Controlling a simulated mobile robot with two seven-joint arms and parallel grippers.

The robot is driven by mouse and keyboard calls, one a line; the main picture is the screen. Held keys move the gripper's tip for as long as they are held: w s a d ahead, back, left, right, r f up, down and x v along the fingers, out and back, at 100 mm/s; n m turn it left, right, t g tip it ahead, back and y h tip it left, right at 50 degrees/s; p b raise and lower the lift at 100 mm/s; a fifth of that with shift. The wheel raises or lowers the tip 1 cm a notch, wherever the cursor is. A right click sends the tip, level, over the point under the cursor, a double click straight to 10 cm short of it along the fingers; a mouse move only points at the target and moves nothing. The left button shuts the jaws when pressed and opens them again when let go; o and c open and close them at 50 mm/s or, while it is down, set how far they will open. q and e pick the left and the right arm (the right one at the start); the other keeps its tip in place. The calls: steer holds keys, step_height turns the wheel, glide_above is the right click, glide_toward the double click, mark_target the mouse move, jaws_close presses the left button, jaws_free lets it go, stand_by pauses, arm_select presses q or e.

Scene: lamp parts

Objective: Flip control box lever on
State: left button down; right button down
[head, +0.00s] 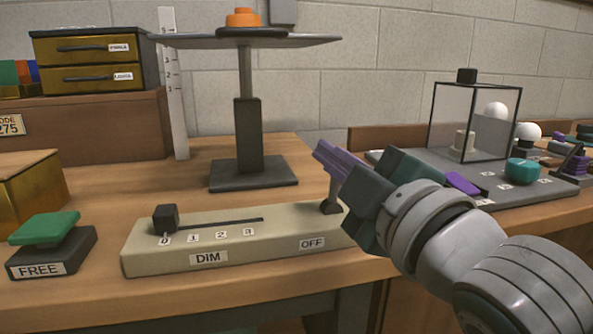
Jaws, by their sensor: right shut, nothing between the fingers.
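The control box (270,244) is a long cream box near the table's front edge. It has a black slider (166,219) at the 0 end of a slot marked 0 to 3, and a DIM label. At its right end a small lever (333,193) stands up from a dark base, above an OFF label (312,243). My right gripper (322,152) is shut and empty, with its purple fingers at the lever's top. I cannot tell whether they touch it. The gripper and wrist hide the box's right end. My left gripper is not in view.
A dark stand (252,173) with a wide top plate is behind the box. A green-topped FREE block (45,229) is at the left. A grey tray (520,197) with a glass case (470,118) is at the right. Bare wood lies between the stand and the box.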

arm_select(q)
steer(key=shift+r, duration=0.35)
arm_select(e)
steer(key=shift+w+d+f+m+t, duration=0.15)
steer(key=shift+d+m, duration=0.35)
steer(key=shift+m, duration=0.35)
steer(key=shift+w+d+r+m+t, duration=0.1)
steer(key=shift+d+m, duration=0.4)
steer(key=shift+m, duration=0.4)
steer(key=shift+w+d+f+m+t, duration=0.15)
steer(key=shift+d+m, duration=0.35)
steer(key=shift+m, duration=0.35)
steer(key=shift+r, duration=0.1)
